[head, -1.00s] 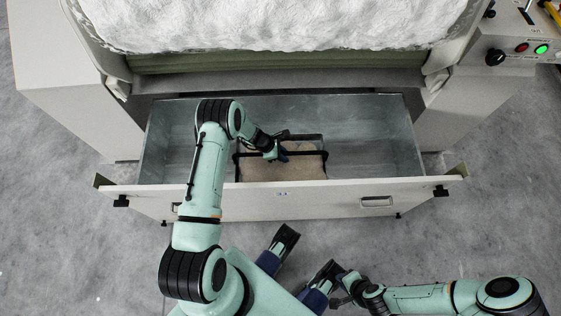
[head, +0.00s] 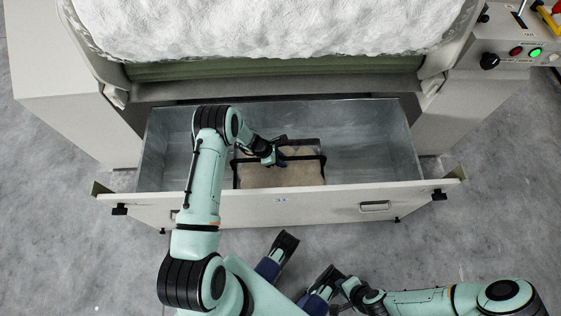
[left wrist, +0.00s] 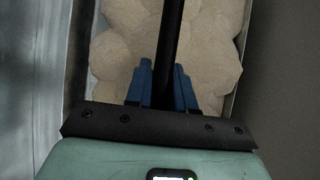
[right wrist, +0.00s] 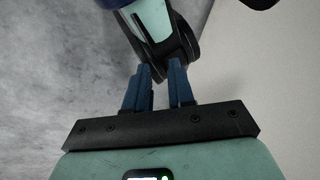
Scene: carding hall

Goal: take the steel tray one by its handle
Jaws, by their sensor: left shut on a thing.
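The steel tray (head: 236,178) sits inside the open drawer, filled with beige, lumpy material (head: 275,178). Its black bar handle (head: 308,158) runs across above the fill. My left gripper (head: 280,158) reaches down into the drawer and is shut on the handle. In the left wrist view the handle (left wrist: 172,35) passes between the two blue fingers, with the fill (left wrist: 120,50) below it. My right gripper (right wrist: 160,75) is off the drawer, over the floor; its fingers stand a little apart with nothing visible between them.
The galvanised drawer (head: 375,150) has free room right of the tray. Its pale front panel (head: 320,205) stands between me and the tray. A machine with white fibre (head: 270,25) overhangs the back. A control panel (head: 510,55) is at the upper right.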

